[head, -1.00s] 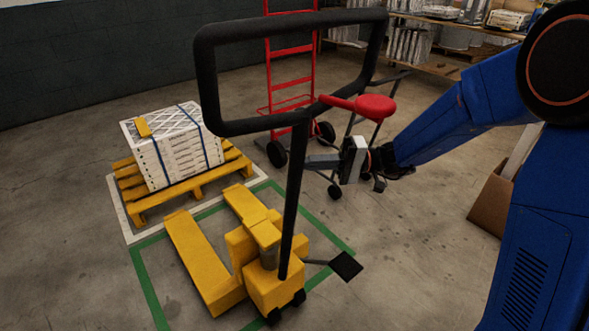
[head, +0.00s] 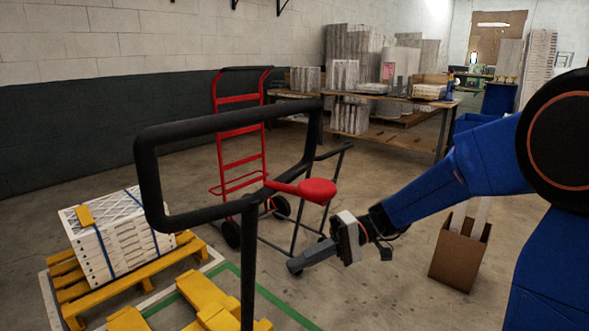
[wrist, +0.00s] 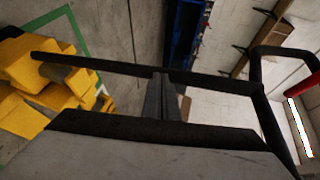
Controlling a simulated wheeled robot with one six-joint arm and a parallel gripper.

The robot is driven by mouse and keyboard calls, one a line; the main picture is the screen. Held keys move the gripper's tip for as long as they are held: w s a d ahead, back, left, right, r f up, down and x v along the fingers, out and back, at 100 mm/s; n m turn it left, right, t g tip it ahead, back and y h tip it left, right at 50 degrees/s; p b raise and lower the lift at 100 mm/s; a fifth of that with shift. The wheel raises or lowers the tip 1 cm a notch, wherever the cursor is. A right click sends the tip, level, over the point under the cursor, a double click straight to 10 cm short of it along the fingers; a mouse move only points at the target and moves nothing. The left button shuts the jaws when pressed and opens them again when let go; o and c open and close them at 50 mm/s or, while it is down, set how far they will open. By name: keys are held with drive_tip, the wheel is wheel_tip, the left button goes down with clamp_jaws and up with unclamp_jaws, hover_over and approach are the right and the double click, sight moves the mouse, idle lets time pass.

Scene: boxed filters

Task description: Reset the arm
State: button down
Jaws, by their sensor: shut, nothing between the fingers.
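My arm (head: 445,183) reaches in from the right in the head view. It is bent, and my gripper (head: 292,266) hangs at its end, pointing left and slightly down. My gripper is shut and empty. It appears to the right of the black handle (head: 248,255) of the yellow pallet jack; I cannot tell how far apart they are in depth. In the wrist view the grey fingers of my gripper (wrist: 162,82) are together in the middle, with dark bars crossing the picture near them.
White boxed filters (head: 115,240) sit strapped on a yellow pallet (head: 150,275) at left. A cardboard box (head: 458,255) is at right.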

drive_tip(key=s+d+f+m+t+h, duration=0.1)
drive_tip(key=s+d+t+h, duration=0.4)
drive_tip(key=d, duration=0.9)
drive_tip(key=s+d+f+m+t+h, duration=0.2)
drive_tip(key=s+d+m+t+h, duration=0.2)
drive_tip(key=s+d+h, duration=0.5)
drive_tip(key=shift+s+d+t, duration=0.9)
drive_tip(key=shift+s+d, duration=0.2)
drive_tip(key=shift+d, duration=1.4)
drive_tip(key=shift+a, duration=0.15)
